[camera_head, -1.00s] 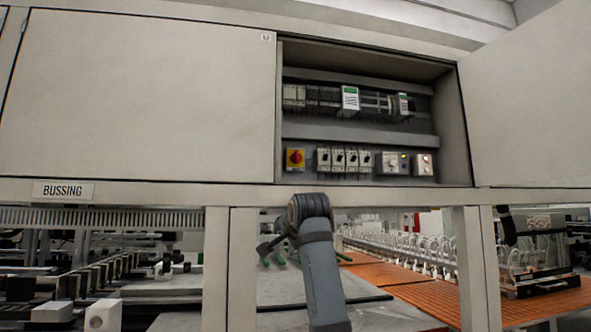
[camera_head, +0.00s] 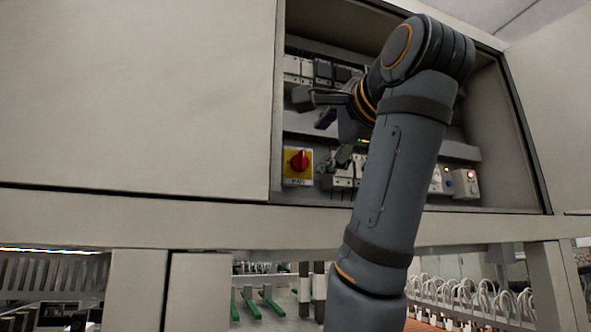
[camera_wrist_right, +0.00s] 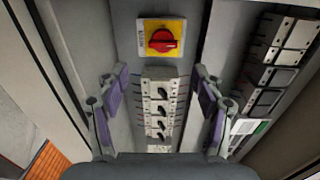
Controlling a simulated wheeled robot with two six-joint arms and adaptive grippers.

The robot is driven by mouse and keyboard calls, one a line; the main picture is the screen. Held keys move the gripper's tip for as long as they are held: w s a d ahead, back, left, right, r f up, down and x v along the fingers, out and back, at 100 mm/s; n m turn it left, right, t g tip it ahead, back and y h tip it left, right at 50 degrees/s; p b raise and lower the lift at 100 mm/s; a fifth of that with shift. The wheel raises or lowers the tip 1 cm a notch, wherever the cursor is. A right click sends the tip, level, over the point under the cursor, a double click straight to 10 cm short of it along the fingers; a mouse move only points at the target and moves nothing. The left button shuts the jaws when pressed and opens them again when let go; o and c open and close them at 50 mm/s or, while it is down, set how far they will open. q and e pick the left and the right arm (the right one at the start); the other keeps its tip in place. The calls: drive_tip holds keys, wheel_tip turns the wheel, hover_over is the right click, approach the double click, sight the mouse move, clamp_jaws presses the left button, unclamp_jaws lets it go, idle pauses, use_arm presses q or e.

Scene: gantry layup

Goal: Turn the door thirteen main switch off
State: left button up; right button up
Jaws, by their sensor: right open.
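The main switch is a red rotary knob (camera_head: 299,161) on a yellow plate at the lower left of the open cabinet. Its handle looks about upright in the head view. The red knob also shows at the top of the right wrist view (camera_wrist_right: 162,40), where the picture is turned sideways. My right gripper (camera_head: 321,128) is inside the cabinet opening, just right of the switch and apart from it. In the right wrist view its two fingers (camera_wrist_right: 160,78) are spread, with nothing between them, in front of the breakers beside the switch. My left gripper is out of view.
Several breakers (camera_wrist_right: 160,108) stand in a row beside the switch. Small devices with a lit red lamp (camera_head: 471,175) sit further right. My right arm hides the cabinet's middle. The cabinet's lower frame (camera_head: 150,218) runs below the opening. An open door panel (camera_head: 560,110) stands at right.

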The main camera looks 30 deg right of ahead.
drive_tip(key=s+r+p, duration=0.1)
drive_tip(key=s+p, duration=0.1)
drive_tip(key=p, duration=0.3)
approach(304, 160)
drive_tip(key=w, duration=0.3)
drive_tip(key=p+x, duration=0.1)
drive_tip(key=x, duration=0.1)
drive_tip(key=p+x, duration=0.1)
drive_tip(key=x, duration=0.2)
drive_tip(key=shift+s+d+r, duration=0.1)
drive_tip(key=shift+s+d, duration=0.05)
drive_tip(key=shift+d, duration=0.25)
drive_tip(key=shift+w, duration=0.3)
drive_tip(key=shift+c, duration=0.3)
drive_tip(key=c, duration=1.1)
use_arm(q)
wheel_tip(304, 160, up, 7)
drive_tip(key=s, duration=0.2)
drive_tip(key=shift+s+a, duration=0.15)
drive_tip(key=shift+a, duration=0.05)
